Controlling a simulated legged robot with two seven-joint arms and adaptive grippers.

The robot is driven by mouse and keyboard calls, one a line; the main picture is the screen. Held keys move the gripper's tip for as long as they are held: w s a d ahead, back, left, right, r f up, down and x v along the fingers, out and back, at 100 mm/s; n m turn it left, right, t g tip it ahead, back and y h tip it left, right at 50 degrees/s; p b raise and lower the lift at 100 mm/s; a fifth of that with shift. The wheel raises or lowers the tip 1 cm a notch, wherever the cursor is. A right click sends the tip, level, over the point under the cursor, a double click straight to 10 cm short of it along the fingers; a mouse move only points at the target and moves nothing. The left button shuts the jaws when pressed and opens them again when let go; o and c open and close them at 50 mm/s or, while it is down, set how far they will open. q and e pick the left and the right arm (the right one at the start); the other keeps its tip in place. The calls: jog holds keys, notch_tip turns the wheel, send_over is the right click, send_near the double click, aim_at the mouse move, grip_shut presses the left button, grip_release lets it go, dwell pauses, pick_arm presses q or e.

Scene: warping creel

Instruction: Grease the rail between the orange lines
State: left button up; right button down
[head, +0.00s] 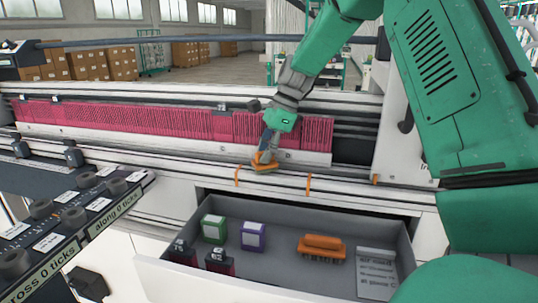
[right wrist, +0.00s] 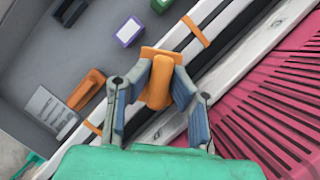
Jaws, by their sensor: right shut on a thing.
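My right gripper (head: 267,146) is shut on an orange applicator (head: 264,163) with a wider flat end. In the right wrist view, the gripper (right wrist: 160,88) has its blue-grey fingers on both sides of the applicator (right wrist: 159,82). The pale rail (head: 275,181) runs along the machine's front edge. Orange lines cross it at the left (head: 237,177) and right (head: 308,185). The applicator is at or just above the rail, between these lines and nearer the left one in the head view. I cannot tell whether it touches. My left gripper is not in view.
An open grey drawer (head: 290,268) below the rail holds a green box (head: 214,229), a purple box (head: 252,237), an orange brush (head: 322,246), a printed card (head: 376,273) and dark red containers (head: 219,261). A pink slatted row (head: 150,120) stands behind. A control panel (head: 70,225) is at left.

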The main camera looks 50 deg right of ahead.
jog(key=shift+w+a, duration=0.5)
jog(key=shift+w, duration=0.15)
jog(key=shift+w+a, duration=0.4)
jog(key=shift+w, duration=0.4)
jog(key=shift+w+a, duration=0.4)
jog(key=shift+w, duration=0.4)
jog(key=shift+w+a, duration=0.4)
jog(key=shift+w, duration=0.4)
jog(key=shift+w+r, duration=0.15)
jog(key=shift+r, duration=0.55)
jog(key=shift+w+v, duration=0.2)
jog(key=shift+v, duration=1)
jog(key=shift+s+a+r, duration=0.1)
jog(key=shift+a+r, duration=0.1)
jog(key=shift+r, duration=0.35)
jog(key=shift+a+r, duration=0.15)
jog(key=shift+r, duration=0.4)
